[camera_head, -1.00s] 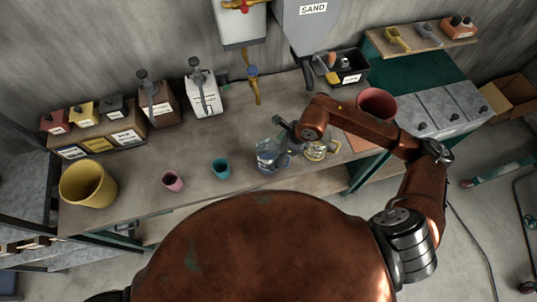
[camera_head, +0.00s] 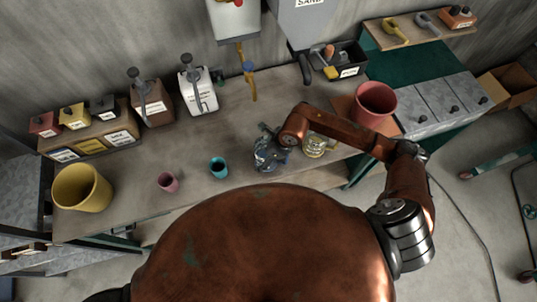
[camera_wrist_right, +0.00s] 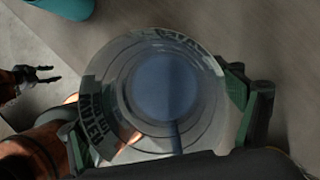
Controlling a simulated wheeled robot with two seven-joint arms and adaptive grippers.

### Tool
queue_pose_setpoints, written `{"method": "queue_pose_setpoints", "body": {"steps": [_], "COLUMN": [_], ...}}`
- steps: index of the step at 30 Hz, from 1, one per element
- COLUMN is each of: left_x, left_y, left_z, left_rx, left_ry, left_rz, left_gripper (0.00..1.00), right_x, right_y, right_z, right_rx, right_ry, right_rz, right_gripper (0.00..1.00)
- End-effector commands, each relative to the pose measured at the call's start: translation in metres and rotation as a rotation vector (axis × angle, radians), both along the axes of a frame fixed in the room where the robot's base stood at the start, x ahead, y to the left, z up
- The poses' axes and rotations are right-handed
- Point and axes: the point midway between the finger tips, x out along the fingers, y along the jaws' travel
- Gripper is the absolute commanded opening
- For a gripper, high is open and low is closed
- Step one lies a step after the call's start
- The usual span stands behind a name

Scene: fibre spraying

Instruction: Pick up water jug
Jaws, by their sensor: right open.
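The water jug (camera_head: 268,160) is clear with bluish contents and stands on the workbench near its front edge. In the right wrist view the jug (camera_wrist_right: 165,90) is seen from above, with dark lettering partly readable on its rim. My right gripper (camera_head: 268,142) is at the jug in the head view. In the wrist view its open fingers lie on either side of the jug; contact cannot be told. My left gripper (camera_wrist_right: 42,75) shows small at the left of the wrist view, its fingers apart and empty.
A clear jug with yellowish contents (camera_head: 319,147) stands right of the water jug, close to my right arm. A teal cup (camera_head: 218,168), a pink cup (camera_head: 168,182) and a yellow bucket (camera_head: 82,188) stand left. A red pot (camera_head: 376,103) stands behind my arm.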

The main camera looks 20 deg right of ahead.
Motion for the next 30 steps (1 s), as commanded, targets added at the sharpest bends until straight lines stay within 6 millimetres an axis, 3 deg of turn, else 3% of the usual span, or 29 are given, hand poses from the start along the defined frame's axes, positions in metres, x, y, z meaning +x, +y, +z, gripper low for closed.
{"method": "queue_pose_setpoints", "body": {"steps": [10, 30], "left_x": [-0.0019, -0.0025], "left_y": [0.0003, 0.0003], "left_z": [0.0006, 0.0006], "left_rx": [0.000, 0.001], "left_ry": [0.003, 0.004], "left_rz": [0.000, 0.000], "left_gripper": [0.40, 0.40], "right_x": [0.0017, 0.0018], "right_y": [0.0033, 0.0031], "right_z": [-0.0083, -0.0077], "right_rx": [0.000, 0.000], "right_ry": [-0.001, -0.001], "right_rz": [0.002, 0.002], "right_gripper": [0.86, 0.41]}}
